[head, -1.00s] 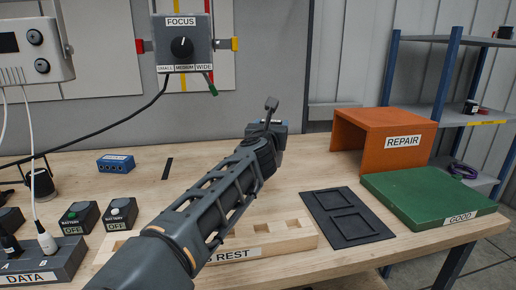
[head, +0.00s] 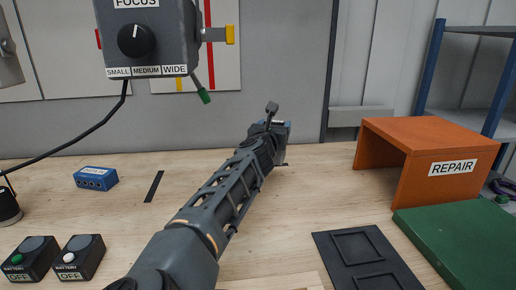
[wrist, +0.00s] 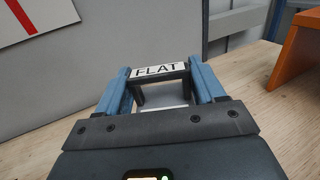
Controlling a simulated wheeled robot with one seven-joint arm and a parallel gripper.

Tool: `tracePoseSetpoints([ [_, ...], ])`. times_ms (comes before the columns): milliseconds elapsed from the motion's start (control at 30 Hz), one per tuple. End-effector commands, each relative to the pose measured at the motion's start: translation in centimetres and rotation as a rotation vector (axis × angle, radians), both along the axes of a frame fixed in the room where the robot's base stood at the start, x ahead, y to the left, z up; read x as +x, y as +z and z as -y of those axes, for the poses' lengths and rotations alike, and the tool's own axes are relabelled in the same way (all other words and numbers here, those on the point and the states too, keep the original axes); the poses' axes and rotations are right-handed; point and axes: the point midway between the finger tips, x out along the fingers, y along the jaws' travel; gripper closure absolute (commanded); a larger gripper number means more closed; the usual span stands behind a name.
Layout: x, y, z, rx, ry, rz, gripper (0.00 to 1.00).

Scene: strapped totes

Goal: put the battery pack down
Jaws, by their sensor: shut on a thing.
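The battery pack (wrist: 159,71) is a dark piece with a white FLAT label, seen between the blue fingers in the wrist view. My gripper (wrist: 160,84) is shut on it. In the head view my gripper (head: 277,132) reaches away over the back part of the wooden table (head: 310,200), left of the orange REPAIR shelter (head: 428,150). My own arm and gripper hide most of the pack there. I cannot tell whether the pack touches the table.
A dark mat with square outlines (head: 366,262) and a green board (head: 455,240) lie at the right. A blue block (head: 96,178), a black strip (head: 153,187) and two OFF battery buttons (head: 80,257) are at the left. The FOCUS box (head: 150,40) is on the back wall.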

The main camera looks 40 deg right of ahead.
Motion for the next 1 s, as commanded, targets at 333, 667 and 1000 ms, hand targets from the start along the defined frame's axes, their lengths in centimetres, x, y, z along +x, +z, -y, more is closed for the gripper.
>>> tracePoseSetpoints([
  [333, 5.1, -2.9, -0.8, -0.002, -0.001, 0.001, 1.00],
  [667, 6.2, -4.4, -1.0, -0.003, -0.001, 0.001, 1.00],
  [1000, 6.2, -7.5, -1.0, -0.003, -0.002, 0.002, 1.00],
])
